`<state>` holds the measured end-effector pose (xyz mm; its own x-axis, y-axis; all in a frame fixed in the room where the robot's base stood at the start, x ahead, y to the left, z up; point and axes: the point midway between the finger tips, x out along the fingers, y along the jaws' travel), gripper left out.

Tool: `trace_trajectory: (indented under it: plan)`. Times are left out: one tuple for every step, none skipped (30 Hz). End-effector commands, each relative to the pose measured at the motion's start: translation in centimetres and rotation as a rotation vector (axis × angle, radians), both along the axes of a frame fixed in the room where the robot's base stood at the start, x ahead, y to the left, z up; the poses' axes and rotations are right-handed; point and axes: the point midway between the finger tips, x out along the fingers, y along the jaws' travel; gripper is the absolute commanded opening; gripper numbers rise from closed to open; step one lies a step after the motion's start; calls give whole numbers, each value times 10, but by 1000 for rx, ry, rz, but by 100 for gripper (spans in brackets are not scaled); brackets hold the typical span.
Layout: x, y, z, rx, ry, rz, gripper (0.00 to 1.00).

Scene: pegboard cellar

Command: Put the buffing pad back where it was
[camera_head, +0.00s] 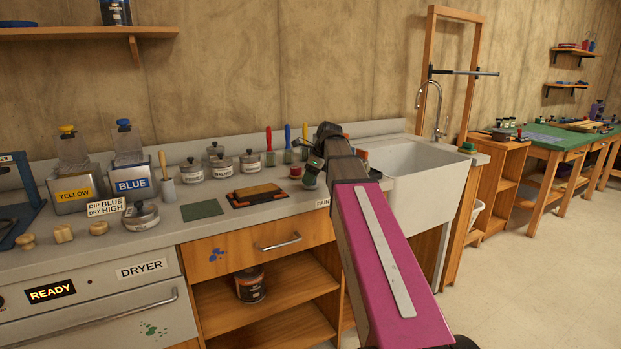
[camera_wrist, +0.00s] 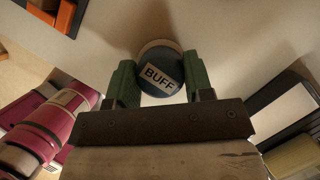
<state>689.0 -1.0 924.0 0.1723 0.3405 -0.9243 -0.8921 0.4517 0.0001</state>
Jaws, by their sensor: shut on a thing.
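The buffing pad (camera_wrist: 158,76) is a round, dark blue-grey thing with a white "BUFF" label and a pale rim, in the wrist view. My gripper (camera_wrist: 160,84) is shut on it, with one green finger on each side. In the head view my gripper (camera_head: 312,172) is at the counter's right part, left of the sink, partly hidden behind my arm. The pad cannot be told apart there. A pale surface lies behind the pad in the wrist view; I cannot tell whether the pad touches it.
The counter (camera_head: 165,232) holds a dark tray with an orange block (camera_head: 256,194), a green square (camera_head: 196,211), several lidded tins (camera_head: 222,167) and upright brushes (camera_head: 269,148). YELLOW (camera_head: 75,190) and BLUE (camera_head: 134,184) containers stand left. The white sink (camera_head: 425,190) is right.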

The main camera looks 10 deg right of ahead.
Motion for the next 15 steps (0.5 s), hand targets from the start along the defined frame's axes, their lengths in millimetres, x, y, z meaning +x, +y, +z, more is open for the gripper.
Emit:
trace_trajectory:
  plan:
    - [0,0,0,0,0,0,28]
    - [0,0,0,0,0,0,28]
    - [0,0,0,0,0,0,28]
    - [0,0,0,0,0,0,28]
    - [0,0,-1,0,0,0,28]
    - [0,0,-2,0,0,0,28]
    - [0,0,-3,0,0,0,28]
    - [0,0,-3,0,0,0,54]
    - [0,0,-2,0,0,0,67]
    - [0,0,-2,0,0,0,73]
    - [0,0,-2,0,0,0,73]
    - [0,0,-2,0,0,0,73]
    - [0,0,-2,0,0,0,73]
    - [0,0,-2,0,0,0,73]
    - [0,0,-2,0,0,0,73]
